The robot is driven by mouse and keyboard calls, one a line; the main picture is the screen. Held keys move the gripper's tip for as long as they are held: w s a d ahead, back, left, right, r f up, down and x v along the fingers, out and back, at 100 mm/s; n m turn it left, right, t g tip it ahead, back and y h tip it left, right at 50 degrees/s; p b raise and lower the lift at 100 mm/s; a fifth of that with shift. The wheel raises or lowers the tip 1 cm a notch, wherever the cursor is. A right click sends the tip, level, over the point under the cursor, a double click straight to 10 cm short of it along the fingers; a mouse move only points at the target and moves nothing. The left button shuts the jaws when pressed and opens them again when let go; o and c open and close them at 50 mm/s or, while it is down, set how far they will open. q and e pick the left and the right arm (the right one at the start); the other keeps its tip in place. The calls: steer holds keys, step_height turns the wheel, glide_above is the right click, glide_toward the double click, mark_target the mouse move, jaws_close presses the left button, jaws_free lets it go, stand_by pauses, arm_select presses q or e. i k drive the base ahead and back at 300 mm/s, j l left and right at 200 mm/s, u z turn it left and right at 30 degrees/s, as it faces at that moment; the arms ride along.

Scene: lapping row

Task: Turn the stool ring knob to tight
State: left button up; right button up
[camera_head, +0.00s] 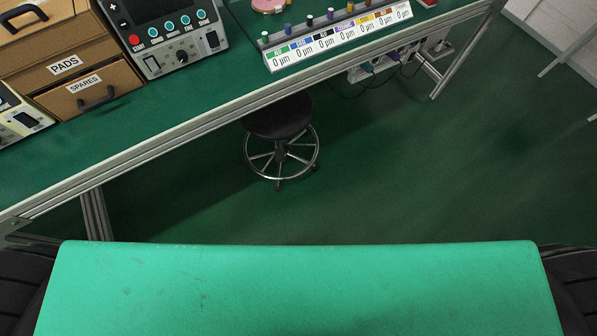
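A stool (280,119) with a dark round seat stands on the green floor, partly under the workbench edge. Its shiny metal foot ring (318,153) with spokes shows below the seat. The ring's knob is too small or hidden to make out. Neither my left gripper nor my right gripper is in view.
A green-topped workbench (150,118) with a metal edge runs diagonally across. It carries drawers (95,85), a control box (165,40) and a labelled bottle rack (340,38). A cable hangs under the bench. The floor (430,170) right of the stool is clear.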

mark_target(287, 148)
steer(key=i+l+u, duration=0.2)
steer(key=l+u, duration=0.3)
steer(key=l, duration=1.3)
steer(key=k+l+u, duration=0.1)
steer(key=l+u, duration=0.35)
steer(key=l, duration=1.35)
